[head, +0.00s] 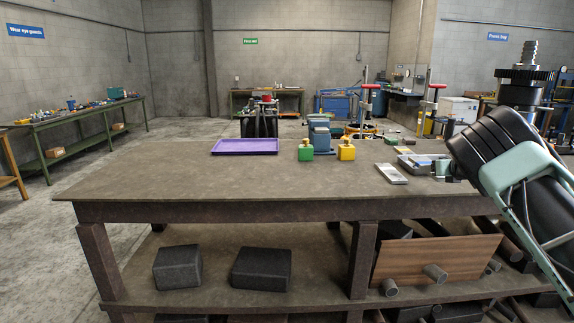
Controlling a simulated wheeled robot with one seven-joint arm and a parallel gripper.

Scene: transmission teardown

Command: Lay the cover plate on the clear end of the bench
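The bench (150,180) has a wide bare top at its left end. A grey flat metal part (418,160), which may be the cover plate, lies at the right end of the bench. My gripper (437,170) is at the right, against or just in front of this part. My dark arm hides the area behind it. The fingers are too small to show whether they grip the part. A lighter narrow flat piece (391,173) lies to the left, apart from the gripper.
A purple tray (245,146) lies at the back left-centre. A green block (305,150), a yellow block (346,150) and a blue-grey device (320,134) stand at the back middle. A geared shaft (525,86) rises at the far right. Dark blocks (262,268) sit on the lower shelf.

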